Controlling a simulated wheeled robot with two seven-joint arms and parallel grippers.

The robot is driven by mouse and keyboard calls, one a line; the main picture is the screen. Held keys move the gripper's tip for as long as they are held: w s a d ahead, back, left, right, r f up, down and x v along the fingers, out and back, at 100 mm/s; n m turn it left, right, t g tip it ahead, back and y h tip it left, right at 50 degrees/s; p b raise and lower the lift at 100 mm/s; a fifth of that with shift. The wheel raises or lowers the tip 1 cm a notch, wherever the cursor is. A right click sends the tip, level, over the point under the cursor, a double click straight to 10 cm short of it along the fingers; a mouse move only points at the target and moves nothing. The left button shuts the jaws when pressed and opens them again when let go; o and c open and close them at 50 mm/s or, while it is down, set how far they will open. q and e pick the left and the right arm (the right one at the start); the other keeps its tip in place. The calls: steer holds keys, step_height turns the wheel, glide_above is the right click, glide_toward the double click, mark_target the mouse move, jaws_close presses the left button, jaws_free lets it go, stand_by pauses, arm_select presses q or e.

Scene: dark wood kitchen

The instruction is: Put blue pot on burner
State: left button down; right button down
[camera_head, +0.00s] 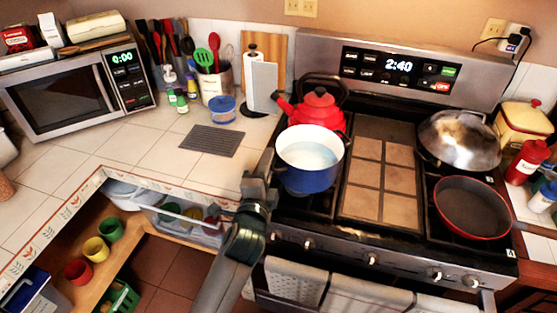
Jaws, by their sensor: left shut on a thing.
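The blue pot (306,181) has a white inside and stands upright at the front left of the stove (345,243), in front of the red kettle (318,108). My left gripper (266,165) reaches up from below and is shut at the pot's left side. The fingertips are small and partly hidden against the dark stove edge. The pot's base is over the front left burner area; I cannot tell whether it touches the grate. My right gripper is out of view.
A red pan (473,207) sits front right, a domed metal lid or wok (459,139) behind it. A tan tiled griddle (381,188) fills the stove's middle. A dark trivet (212,140) lies on the left counter. An open drawer (185,215) is below.

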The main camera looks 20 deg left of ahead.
arm_select(q)
steer(key=shift+w+a+f, duration=0.3)
steer(key=shift+w+a, duration=0.35)
steer(key=shift+a, duration=0.15)
steer(key=shift+w+a+f, duration=0.25)
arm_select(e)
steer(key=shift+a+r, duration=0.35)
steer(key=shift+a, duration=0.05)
arm_select(q)
step_height(320, 180, down, 4)
steer(key=shift+p, duration=0.5)
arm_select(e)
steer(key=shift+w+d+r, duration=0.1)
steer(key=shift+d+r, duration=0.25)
